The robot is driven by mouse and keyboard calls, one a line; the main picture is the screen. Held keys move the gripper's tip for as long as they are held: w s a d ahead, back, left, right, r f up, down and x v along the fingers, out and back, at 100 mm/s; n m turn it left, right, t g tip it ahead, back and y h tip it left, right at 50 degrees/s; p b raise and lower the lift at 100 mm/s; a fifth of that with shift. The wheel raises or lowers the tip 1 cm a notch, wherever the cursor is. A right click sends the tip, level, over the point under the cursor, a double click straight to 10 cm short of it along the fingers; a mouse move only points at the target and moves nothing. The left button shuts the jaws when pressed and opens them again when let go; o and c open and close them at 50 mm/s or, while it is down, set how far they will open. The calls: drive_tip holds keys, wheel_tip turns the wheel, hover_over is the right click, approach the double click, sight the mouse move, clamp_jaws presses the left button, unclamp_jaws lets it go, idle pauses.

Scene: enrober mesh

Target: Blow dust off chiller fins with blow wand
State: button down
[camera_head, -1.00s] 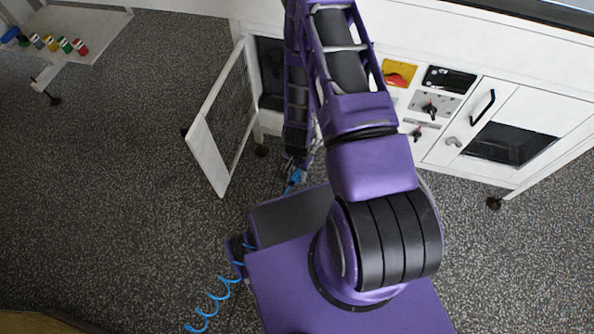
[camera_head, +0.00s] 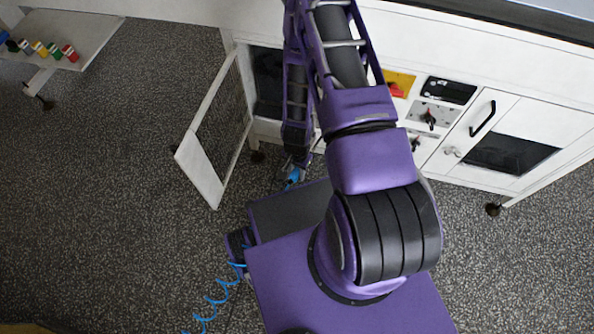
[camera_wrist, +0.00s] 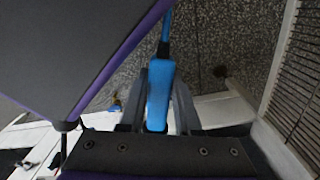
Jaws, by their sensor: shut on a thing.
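My gripper (camera_head: 298,168) hangs low beside my base, and my arm covers part of it. In the wrist view my gripper (camera_wrist: 160,90) is shut on the blue handle of the blow wand (camera_wrist: 159,98). The wand also shows as a small blue piece in the head view (camera_head: 292,178); its nozzle cannot be made out. The chiller's dark opening (camera_head: 268,75) is in the white machine behind the open mesh door (camera_head: 222,110). I cannot make out fins or dust inside. My gripper is in front of the machine, to the right of the door, apart from it.
A blue coiled hose (camera_head: 217,298) runs along the floor beside my base. The white machine (camera_head: 470,50) has switches and a closed windowed door (camera_head: 497,140). A white side table (camera_head: 75,28) bears several coloured items. Speckled floor to the left is clear.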

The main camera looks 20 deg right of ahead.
drive_tip(key=shift+w, duration=0.1)
idle(0.3)
drive_tip(key=w+a+b, duration=0.1)
drive_tip(key=w+a, duration=0.4)
drive_tip(key=a, duration=0.3)
drive_tip(key=shift+w+a, duration=0.35)
drive_tip(key=shift+w, duration=0.05)
idle(1.1)
idle(0.5)
